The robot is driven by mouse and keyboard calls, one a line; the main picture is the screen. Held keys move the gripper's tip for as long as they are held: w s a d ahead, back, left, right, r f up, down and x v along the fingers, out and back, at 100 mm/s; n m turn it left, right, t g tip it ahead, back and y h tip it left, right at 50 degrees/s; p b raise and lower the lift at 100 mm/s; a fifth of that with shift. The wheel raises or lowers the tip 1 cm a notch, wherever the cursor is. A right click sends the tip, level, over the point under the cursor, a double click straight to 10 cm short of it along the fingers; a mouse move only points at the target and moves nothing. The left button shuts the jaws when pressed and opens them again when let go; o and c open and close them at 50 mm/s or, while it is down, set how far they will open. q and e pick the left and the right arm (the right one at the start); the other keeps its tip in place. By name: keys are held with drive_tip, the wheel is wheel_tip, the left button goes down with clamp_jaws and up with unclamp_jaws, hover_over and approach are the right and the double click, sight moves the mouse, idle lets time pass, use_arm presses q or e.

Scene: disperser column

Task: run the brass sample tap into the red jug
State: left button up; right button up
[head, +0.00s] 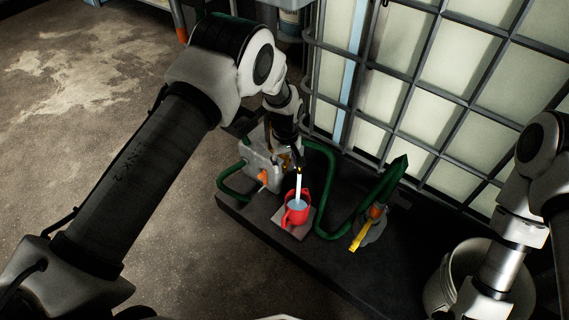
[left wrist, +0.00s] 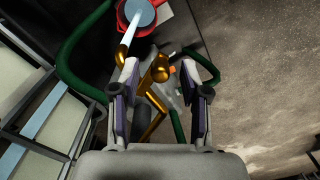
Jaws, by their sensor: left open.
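The red jug (head: 297,214) stands upright on a small grey plate on the dark platform. A pale stream (head: 299,186) runs down into it, and pale liquid shows inside. The jug also shows at the top of the left wrist view (left wrist: 124,22), with the stream entering it. The brass tap (left wrist: 158,72) lies between the fingers of my left gripper (left wrist: 160,78), which is open around its rounded handle end. In the head view my left gripper (head: 287,157) is above and behind the jug and mostly hides the tap. My right gripper is out of view.
A grey box with an orange knob (head: 263,178) is left of the jug. A yellow-handled valve (head: 363,237) is to the right. A caged tank (head: 435,85) stands behind, and a pale bucket (head: 440,290) at lower right.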

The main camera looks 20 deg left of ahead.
use_arm(q)
clamp_jaws()
drive_tip(key=shift+a, duration=0.1)
drive_tip(key=shift+w+a+m+p, duration=0.1)
drive_tip(key=shift+a+m+p, duration=0.4)
drive_tip(key=shift+m, duration=0.55)
drive_tip(key=shift+s+a+m+p, duration=0.1)
drive_tip(key=shift+a+m+p, duration=0.3)
drive_tip(key=shift+m+p, duration=0.45)
drive_tip(key=shift+w+a+m+p, duration=0.1)
drive_tip(key=shift+a+m+p, duration=0.3)
drive_tip(key=shift+m, duration=0.8)
drive_tip(key=shift+a, duration=0.1)
